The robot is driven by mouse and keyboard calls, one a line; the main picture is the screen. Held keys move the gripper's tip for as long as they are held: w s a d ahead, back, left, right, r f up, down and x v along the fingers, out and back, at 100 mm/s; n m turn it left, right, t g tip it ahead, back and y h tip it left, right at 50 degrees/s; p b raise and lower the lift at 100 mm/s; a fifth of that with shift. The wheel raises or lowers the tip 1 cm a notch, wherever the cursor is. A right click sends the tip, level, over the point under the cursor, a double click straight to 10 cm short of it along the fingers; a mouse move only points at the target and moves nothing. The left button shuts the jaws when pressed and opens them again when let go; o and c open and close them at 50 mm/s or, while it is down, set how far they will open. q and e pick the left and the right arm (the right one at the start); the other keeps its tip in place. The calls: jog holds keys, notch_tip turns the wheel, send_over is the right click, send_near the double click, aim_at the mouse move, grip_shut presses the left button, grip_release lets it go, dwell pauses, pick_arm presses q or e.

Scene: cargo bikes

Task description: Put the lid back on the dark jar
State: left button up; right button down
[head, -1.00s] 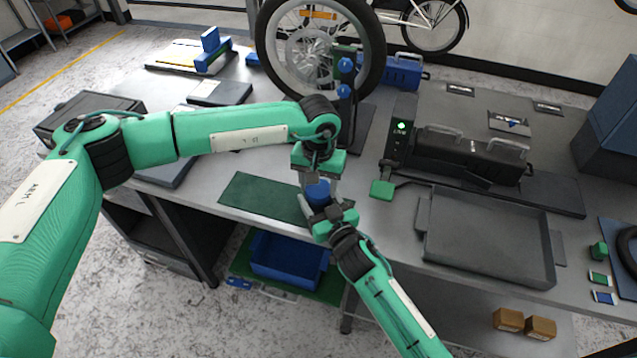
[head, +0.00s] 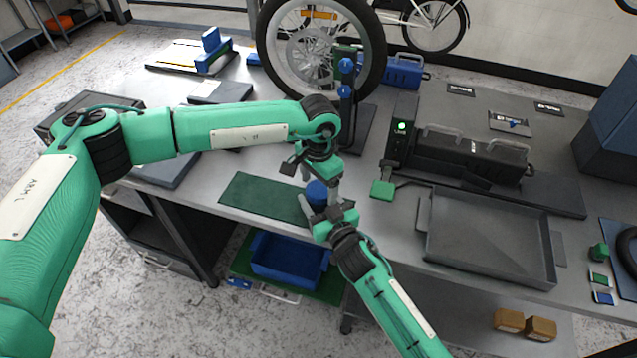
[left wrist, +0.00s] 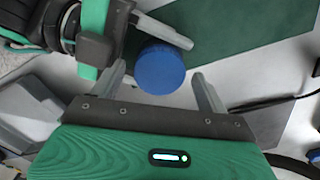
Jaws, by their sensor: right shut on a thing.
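A round blue lid (head: 317,193) sits by the front edge of the bench, at the right end of the green mat. It also shows in the left wrist view (left wrist: 160,68). My right gripper (head: 322,214) is shut just under and beside the lid, on what appears to be the jar. The jar's body is hidden by the lid and the gripper. My left gripper (head: 319,181) is above the lid. In the left wrist view its fingers (left wrist: 161,85) are spread on either side of the lid, with gaps showing.
The green mat (head: 255,198) lies left of the lid. A grey tray (head: 490,238) is to the right, with a dark machine (head: 470,155) behind it. A bike wheel (head: 372,45) stands at the back. A blue bin (head: 285,265) is below the bench.

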pick_arm(q)
jog(key=shift+r, duration=2.25)
jog(key=shift+c, duration=0.5)
